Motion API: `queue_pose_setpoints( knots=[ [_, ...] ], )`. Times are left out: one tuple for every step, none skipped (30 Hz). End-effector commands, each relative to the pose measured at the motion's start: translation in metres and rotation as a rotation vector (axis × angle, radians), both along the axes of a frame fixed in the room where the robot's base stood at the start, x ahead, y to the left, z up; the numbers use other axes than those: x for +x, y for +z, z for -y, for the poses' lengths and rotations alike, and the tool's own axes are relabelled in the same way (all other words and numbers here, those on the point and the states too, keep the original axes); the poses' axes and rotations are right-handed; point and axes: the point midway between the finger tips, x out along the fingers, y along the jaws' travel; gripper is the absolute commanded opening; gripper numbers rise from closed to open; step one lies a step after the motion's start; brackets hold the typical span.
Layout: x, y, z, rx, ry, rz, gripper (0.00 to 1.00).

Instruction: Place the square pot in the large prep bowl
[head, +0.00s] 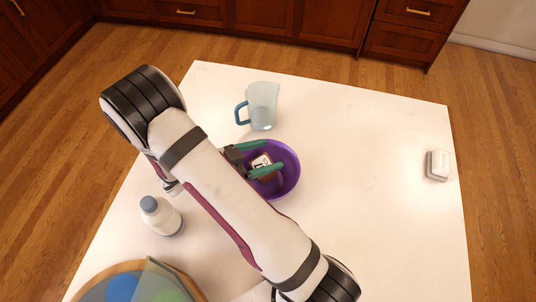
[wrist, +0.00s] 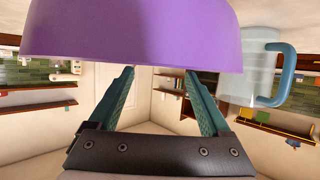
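The large prep bowl, a purple round bowl (head: 293,172), stands on the white table in the middle of the head view. Its outer side (wrist: 130,35) fills the top of the wrist view. A small boxy thing with a pale top and dark marking, seemingly the square pot (head: 261,162), sits inside the bowl, partly hidden by my gripper. My gripper (head: 275,157) has teal fingers spread apart over the bowl. In the wrist view the fingers (wrist: 161,72) are also apart with nothing between them, near the bowl's rim. The pot is hidden there.
A clear jug with a blue handle (head: 263,105) stands just behind the bowl; it also shows in the wrist view (wrist: 250,70). A white bottle with a grey cap (head: 162,217) is at left. A white squarish item (head: 438,165) is at far right. The table's right side is mostly clear.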

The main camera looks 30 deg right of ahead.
Motion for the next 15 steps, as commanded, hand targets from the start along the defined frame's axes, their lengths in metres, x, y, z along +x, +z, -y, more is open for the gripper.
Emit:
queue_pose_setpoints(
  knots=[
    [0.001,0.004,-0.011,0.002,0.005,0.003,0.82],
    [0.001,0.007,-0.018,0.001,0.006,0.003,0.82],
    [0.001,0.01,-0.027,0.001,0.006,0.003,0.82],
    [0.001,0.013,-0.033,0.001,0.006,0.004,0.82],
    [0.001,0.016,-0.04,0.002,0.005,0.003,0.82],
    [0.001,0.026,-0.038,0.003,0.001,0.005,0.82],
    [0.0,0.034,-0.037,0.002,0.0,0.004,0.82],
    [0.0,0.041,-0.037,0.003,0.0,0.005,0.82],
    [0.0,0.05,-0.037,0.003,0.001,0.006,0.82],
    [0.0,0.056,-0.037,0.003,0.0,0.004,0.82],
    [0.0,0.062,-0.037,0.003,0.0,0.004,0.82],
    [0.0,0.069,-0.037,0.003,0.001,0.004,0.82],
    [0.0,0.073,-0.037,0.002,0.0,0.003,0.82],
    [0.0,0.077,-0.037,0.002,0.0,0.002,0.82],
    [0.0,0.08,-0.037,0.002,0.001,0.001,0.82]
  ],
)
